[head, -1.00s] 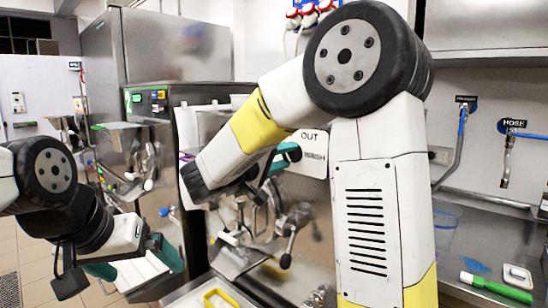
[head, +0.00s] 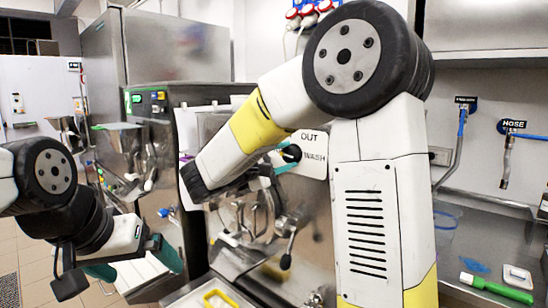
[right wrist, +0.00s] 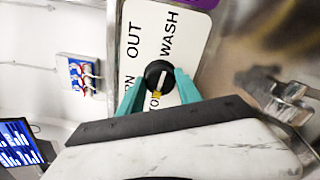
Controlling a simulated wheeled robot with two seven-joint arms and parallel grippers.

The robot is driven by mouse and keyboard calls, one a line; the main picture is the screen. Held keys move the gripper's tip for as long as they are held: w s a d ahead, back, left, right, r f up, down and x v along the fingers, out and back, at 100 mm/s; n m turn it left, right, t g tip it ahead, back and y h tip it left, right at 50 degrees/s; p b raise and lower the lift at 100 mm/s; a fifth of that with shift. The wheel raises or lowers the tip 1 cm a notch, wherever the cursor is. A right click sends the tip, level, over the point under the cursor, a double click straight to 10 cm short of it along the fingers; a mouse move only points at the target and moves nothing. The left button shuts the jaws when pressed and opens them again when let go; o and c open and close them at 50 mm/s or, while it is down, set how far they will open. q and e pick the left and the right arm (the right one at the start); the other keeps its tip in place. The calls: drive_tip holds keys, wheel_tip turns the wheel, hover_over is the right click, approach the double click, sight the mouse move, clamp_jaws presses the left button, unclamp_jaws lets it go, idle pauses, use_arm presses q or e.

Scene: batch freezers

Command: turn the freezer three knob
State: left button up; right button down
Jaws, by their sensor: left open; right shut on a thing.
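The black round knob (right wrist: 159,74) with a pale pointer mark sits on a white sign (right wrist: 136,40) lettered OUT and WASH, on the freezer's steel front. It also shows in the head view (head: 291,153), partly behind my right gripper. My right gripper (right wrist: 160,83) has its teal fingers on either side of the knob and is shut on it. In the head view, my right gripper (head: 280,165) is mostly hidden by its own arm. My left gripper (head: 138,268) is open and empty at the lower left, away from the knob.
Steel freezer fronts with levers (head: 288,243) stand below the sign. Another machine (head: 140,150) with a lit green panel stands to the left. A steel counter at right holds a green brush (head: 495,288). A hose hook (head: 507,150) hangs on the wall.

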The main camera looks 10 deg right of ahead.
drive_tip(key=shift+f+n, duration=0.1)
drive_tip(key=shift+n, duration=0.6)
drive_tip(key=c, duration=0.8)
unclamp_jaws()
drive_tip(key=shift+c, duration=0.2)
drive_tip(key=shift+a, duration=0.1)
drive_tip(key=v, duration=0.7)
drive_tip(key=shift+s+a, duration=0.25)
